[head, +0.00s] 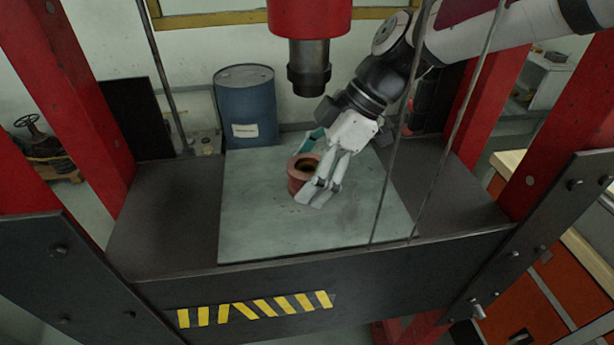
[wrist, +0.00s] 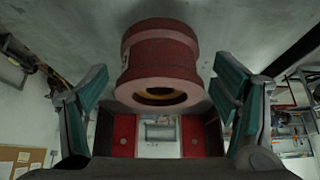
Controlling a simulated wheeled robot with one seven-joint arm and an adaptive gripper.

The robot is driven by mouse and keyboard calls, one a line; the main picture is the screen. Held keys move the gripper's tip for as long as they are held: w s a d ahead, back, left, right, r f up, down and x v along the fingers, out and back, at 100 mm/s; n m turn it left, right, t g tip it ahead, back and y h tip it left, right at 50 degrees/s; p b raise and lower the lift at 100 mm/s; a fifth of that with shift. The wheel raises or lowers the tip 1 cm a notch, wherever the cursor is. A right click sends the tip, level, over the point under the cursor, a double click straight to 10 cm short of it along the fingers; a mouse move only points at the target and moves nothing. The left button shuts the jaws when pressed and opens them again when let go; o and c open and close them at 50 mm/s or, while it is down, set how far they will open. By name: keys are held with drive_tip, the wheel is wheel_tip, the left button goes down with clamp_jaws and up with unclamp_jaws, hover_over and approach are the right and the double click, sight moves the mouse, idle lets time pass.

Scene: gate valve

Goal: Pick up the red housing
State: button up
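The red housing (head: 299,176) is a short, flanged ring with a dark bore, standing on the grey-green plate (head: 262,222) of the press table. In the wrist view the housing (wrist: 160,62) is upper centre, with its open end and a yellowish inner ring showing. My gripper (head: 307,174) is open around it, one finger at the far side and one at the near right side. In the wrist view my gripper (wrist: 160,85) shows its teal pads left and right of the housing, with a gap on each side. The near finger hides part of the housing in the head view.
The red press ram (head: 308,68) hangs above the plate, just left of my arm. Red uprights (head: 62,95) stand on both sides, and thin rods cross the right of the view. A blue drum (head: 246,107) stands behind. The plate's front and left are clear.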

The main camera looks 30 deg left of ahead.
drive_tip(key=c, duration=1.8)
clamp_jaws()
drive_tip(key=shift+r, duration=0.15)
